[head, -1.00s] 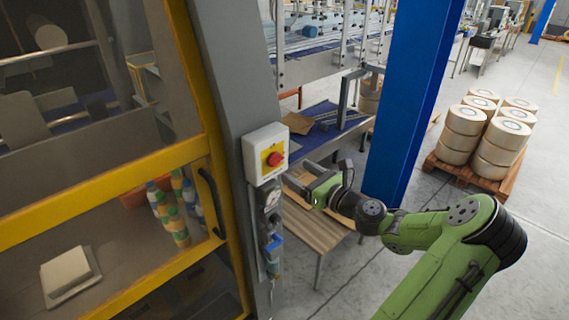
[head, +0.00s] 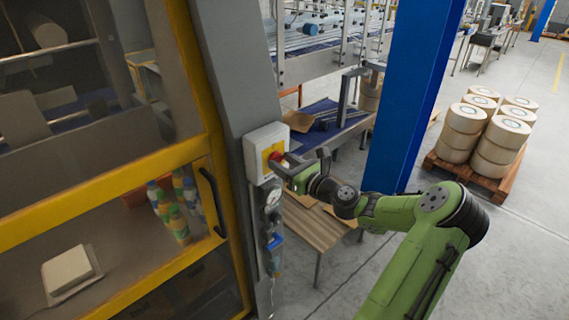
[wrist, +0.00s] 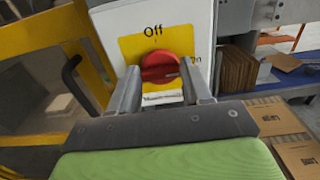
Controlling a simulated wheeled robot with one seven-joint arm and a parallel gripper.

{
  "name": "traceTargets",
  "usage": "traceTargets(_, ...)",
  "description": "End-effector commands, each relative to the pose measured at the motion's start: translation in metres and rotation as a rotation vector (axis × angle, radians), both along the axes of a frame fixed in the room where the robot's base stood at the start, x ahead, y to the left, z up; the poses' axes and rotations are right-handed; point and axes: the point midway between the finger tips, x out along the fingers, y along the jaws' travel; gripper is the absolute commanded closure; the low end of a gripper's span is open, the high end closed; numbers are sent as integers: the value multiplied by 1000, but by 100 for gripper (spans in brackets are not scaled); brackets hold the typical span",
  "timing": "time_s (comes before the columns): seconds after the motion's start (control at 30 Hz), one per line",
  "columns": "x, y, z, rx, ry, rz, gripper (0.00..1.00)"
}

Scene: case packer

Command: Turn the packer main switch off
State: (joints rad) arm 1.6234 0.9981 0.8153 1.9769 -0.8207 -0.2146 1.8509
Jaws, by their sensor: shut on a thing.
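The packer main switch is a white box with a yellow plate (head: 258,152) on the grey machine post. Its red knob (wrist: 160,66) shows in the wrist view, with "Off" printed above it and a partly covered "On" at its right. A pale mark on the knob lies toward the right, on the "On" side. My gripper (wrist: 161,74) has one finger on each side of the knob and is shut on it. In the head view my gripper (head: 281,163) is at the switch and covers part of the knob.
Below the switch, more fittings (head: 273,225) run down the post. A yellow-framed guard door (head: 150,172) with a black handle stands at the left. A blue column (head: 412,95) rises close behind my arm. A wooden bench (head: 320,228) is beneath my gripper.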

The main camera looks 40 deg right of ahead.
Motion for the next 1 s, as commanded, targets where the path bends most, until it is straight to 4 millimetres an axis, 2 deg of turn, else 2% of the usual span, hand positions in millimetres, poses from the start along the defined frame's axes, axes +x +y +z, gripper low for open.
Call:
traceTargets(0.27,0,0,0,-36,0,1,82)
traceTargets(0.47,0,0,0,-140,-3,1,82)
traceTargets(1.0,0,3,-3,-637,-19,3,82)
